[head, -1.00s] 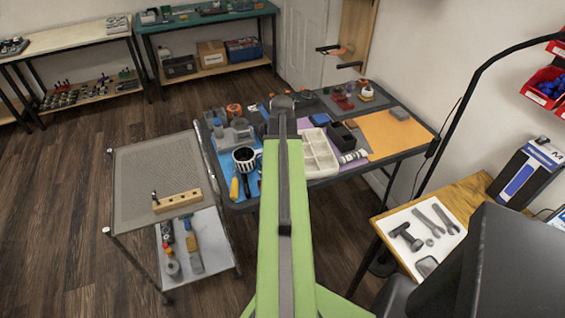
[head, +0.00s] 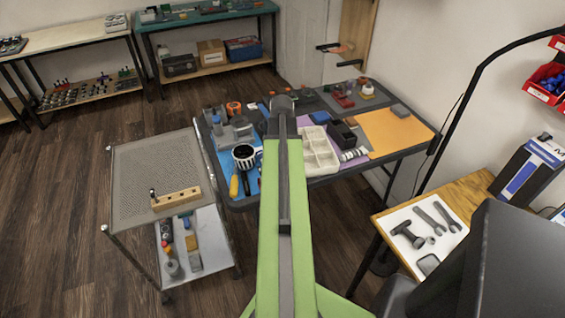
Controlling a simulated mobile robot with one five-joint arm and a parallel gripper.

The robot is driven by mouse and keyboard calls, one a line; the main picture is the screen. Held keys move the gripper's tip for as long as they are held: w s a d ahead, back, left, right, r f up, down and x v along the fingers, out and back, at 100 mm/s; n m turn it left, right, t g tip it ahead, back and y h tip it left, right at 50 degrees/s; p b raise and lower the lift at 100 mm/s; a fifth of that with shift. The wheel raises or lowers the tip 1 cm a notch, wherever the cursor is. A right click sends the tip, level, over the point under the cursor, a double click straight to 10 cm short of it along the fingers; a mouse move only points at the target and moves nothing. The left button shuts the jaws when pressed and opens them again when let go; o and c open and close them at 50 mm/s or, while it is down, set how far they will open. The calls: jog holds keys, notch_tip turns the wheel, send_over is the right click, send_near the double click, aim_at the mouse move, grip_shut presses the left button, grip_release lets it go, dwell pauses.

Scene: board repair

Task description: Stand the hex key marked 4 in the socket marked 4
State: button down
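A pale wooden block (head: 178,200) with a row of dark holes lies on the perforated top of the cart at the left. A small dark upright piece (head: 153,193) stands at its left end; it may be a hex key, but it is too small to be sure. No marked numbers can be read, so I cannot tell which hole is socket 4 or which key is 4. My green arm reaches forward up the middle of the picture. Its dark far end is over the workbench, well right of the block. I cannot make out any gripper fingers.
The cart top (head: 150,160) is mostly bare behind the block. The crowded workbench (head: 330,180) holds a striped mug (head: 246,156), a white divided tray (head: 318,152) and an orange mat (head: 395,132). A wooden side table (head: 468,194) with grey tools stands right. Open floor lies left.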

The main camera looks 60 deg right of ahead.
jog(key=c, duration=1.4)
grip_release()
jog(key=shift+o, duration=1)
notch_tip(320, 180, up, 7)
jog(key=p, duration=0.7)
jog(key=shift+w+r, duration=0.1)
